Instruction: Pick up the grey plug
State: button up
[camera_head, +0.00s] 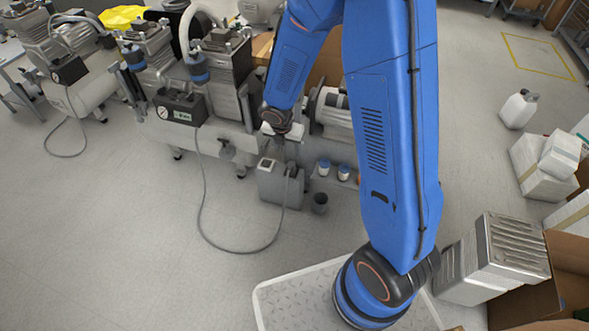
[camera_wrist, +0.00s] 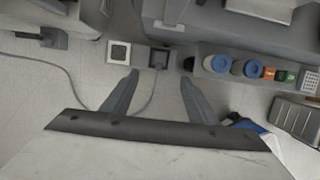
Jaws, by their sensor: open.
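The grey plug (camera_wrist: 158,58) sits on the top of a grey box, in the wrist view just beyond and between my fingertips. Its cable runs down between the fingers and away to the left. In the head view the plug (camera_head: 291,170) shows small and dark on the right part of the box (camera_head: 279,188). My gripper (camera_wrist: 158,77) is open, with nothing between the fingertips but the cable passing below. In the head view my gripper (camera_head: 279,137) hangs just above and behind the box, its fingers hard to make out.
A white-framed socket (camera_wrist: 118,52) lies left of the plug on the same box. Blue-capped jars (camera_wrist: 238,67) stand to the right. A compressor (camera_head: 190,110) stands at the left, joined to the cable. A dark cup (camera_head: 320,203) stands right of the box. The floor at front left is clear.

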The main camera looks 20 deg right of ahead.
aim_at(291, 164)
jog(key=x, duration=1.1)
jog(key=shift+x, duration=2.7)
jog(key=shift+w, duration=0.1)
jog(key=c, duration=1.2)
